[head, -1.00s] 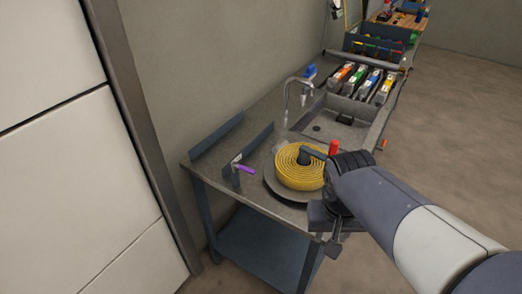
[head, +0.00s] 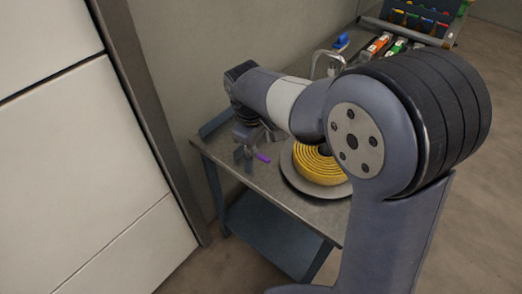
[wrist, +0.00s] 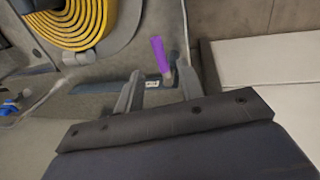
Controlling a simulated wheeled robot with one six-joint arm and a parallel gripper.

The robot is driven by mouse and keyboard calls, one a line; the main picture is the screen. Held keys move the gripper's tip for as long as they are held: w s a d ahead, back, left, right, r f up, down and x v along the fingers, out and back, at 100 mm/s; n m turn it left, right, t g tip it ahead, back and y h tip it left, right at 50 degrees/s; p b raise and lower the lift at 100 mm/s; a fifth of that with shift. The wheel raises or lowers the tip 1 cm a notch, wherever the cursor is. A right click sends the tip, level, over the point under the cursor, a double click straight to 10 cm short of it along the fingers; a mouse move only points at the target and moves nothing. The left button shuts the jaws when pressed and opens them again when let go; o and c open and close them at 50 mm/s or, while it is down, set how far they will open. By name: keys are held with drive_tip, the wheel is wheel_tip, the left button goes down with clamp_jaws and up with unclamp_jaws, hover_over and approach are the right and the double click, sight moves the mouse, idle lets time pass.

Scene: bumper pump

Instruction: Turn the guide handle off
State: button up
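The guide handle appears to be the purple lever (head: 263,158), beside the metal guide plates at the left end of the steel bench (head: 285,197). In the wrist view the purple lever (wrist: 160,56) sticks up just beyond and between my fingertips, nearer the right one. It has a metal base at its lower end. My gripper (wrist: 159,88) is open, with a clear gap between its fingers and nothing held. In the head view my gripper (head: 243,148) points down over the bench, just left of the lever. I cannot tell whether a finger touches the lever.
A coiled yellow hose (head: 318,165) lies on a round plate right of the lever. A faucet (head: 327,62) and a blue item (head: 341,41) stand behind. My arm hides the sink. The wall and white panels (head: 90,140) are at the left.

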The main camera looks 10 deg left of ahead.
sight(262, 156)
drive_tip(key=shift+w+d+f, duration=0.1)
drive_tip(key=shift+w+f, duration=0.05)
drive_tip(key=shift+f, duration=0.75)
drive_tip(key=shift+w+d+f, duration=0.1)
drive_tip(key=shift+w+f, duration=0.05)
drive_tip(key=shift+f, duration=0.8)
drive_tip(key=shift+w+d+f, duration=0.1)
drive_tip(key=shift+w+f, duration=0.05)
drive_tip(key=shift+f, duration=0.75)
drive_tip(key=shift+c, duration=0.5)
clamp_jaws()
